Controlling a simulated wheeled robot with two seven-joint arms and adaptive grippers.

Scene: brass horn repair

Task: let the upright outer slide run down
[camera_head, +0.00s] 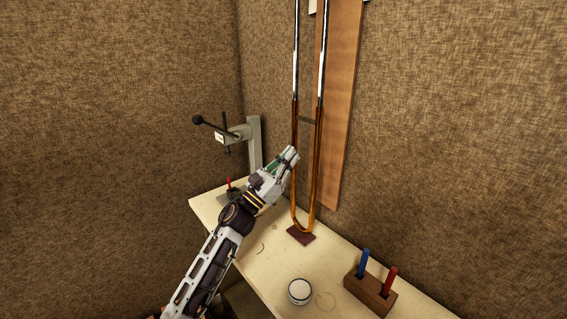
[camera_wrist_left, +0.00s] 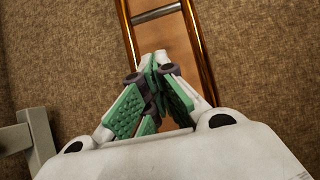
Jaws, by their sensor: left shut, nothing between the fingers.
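The outer slide (camera_head: 316,165) stands upright as a long brass U with its bow just over a dark red pad (camera_head: 301,235); I cannot tell whether they touch. Two silvery inner tubes (camera_head: 296,55) rise out of its top ends, and a cross brace joins its legs. My left gripper (camera_head: 294,155) is beside the slide's left leg in the head view, below the brace. In the left wrist view its fingers (camera_wrist_left: 158,58) are shut and empty, with both brass legs (camera_wrist_left: 197,50) and the brace (camera_wrist_left: 156,12) beyond them. My right gripper is out of view.
A wooden board (camera_head: 339,100) hangs behind the slide. A grey press with a black lever (camera_head: 236,133) stands at the back left. On the bench (camera_head: 265,262) are a round white tin (camera_head: 299,291) and a wooden block (camera_head: 369,292) holding blue and red tools.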

